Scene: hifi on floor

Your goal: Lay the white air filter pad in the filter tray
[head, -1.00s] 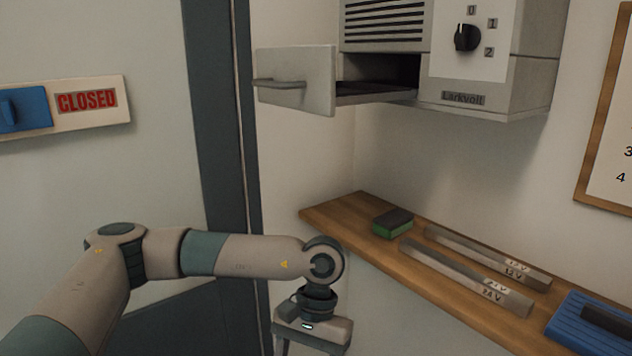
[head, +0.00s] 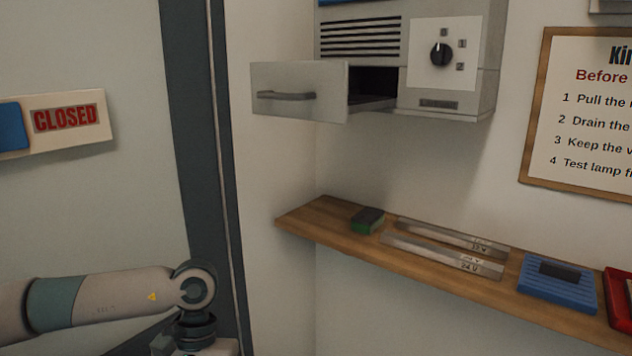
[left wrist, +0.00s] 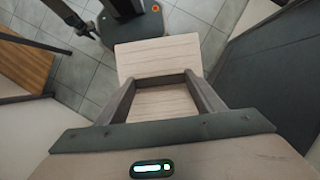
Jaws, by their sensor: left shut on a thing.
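My left gripper (left wrist: 160,82) is shut on a pale, flat pad, the white air filter pad (left wrist: 158,52), in the left wrist view. The pad extends beyond the fingertips and also shows between the fingers, with tiled floor below. In the head view only the wrist and top of this gripper show at the bottom edge; its fingers and the pad are out of frame. The filter tray (head: 300,92) appears as a pulled-out drawer with a grey front and bar handle, on the wall unit (head: 455,95). Its inside is mostly hidden.
Below the unit, a wooden shelf (head: 335,238) holds a green and dark sponge-like block (head: 368,221), two metal bars (head: 440,255), a blue ribbed item (head: 556,280) and a red item (head: 620,295). A framed notice (head: 590,120) hangs right. Space before the drawer is clear.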

